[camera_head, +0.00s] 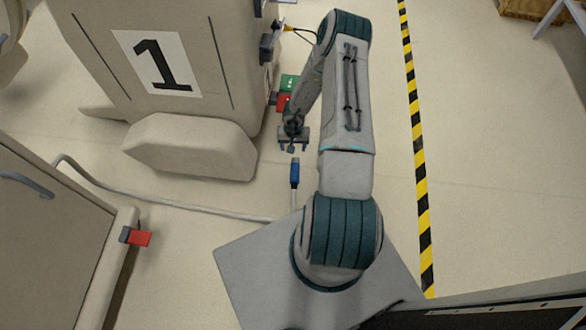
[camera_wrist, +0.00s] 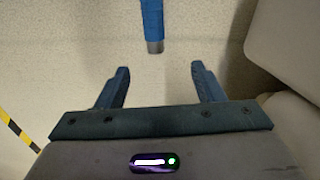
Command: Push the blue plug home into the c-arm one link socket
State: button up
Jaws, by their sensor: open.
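The blue plug (camera_head: 295,173) stands at the end of a pale cable, just below my gripper (camera_head: 293,147) in the head view. In the wrist view the blue plug (camera_wrist: 152,20) shows at the top centre, its metal tip pointing toward my gripper (camera_wrist: 159,70). The plug lies beyond the fingertips, and a gap separates them. My gripper is open and empty. The covered unit marked 1 (camera_head: 115,75) stands at upper left. Green (camera_head: 289,82) and red (camera_head: 283,101) fittings sit on its right side, partly behind my arm. I cannot tell which fitting is the socket.
The pale cable (camera_head: 190,208) runs across the floor to the left. Another cabinet (camera_head: 45,240) with a red fitting (camera_head: 139,238) stands at lower left. A yellow and black floor stripe (camera_head: 415,150) runs along the right. The floor beyond it is mostly clear.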

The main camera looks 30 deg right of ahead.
jog(key=b, duration=0.4)
send_over(295, 167)
jog(key=shift+g, duration=0.3)
jog(key=f, duration=1.1)
jog(key=shift+s+a, duration=0.2)
jog(key=shift+s, duration=0.05)
jog(key=shift+w+d+f+b, duration=0.15)
jog(key=shift+f+b, duration=1.3)
jog(key=shift+f, duration=1.25)
jog(key=shift+r, duration=0.1)
jog(key=c, duration=1.3)
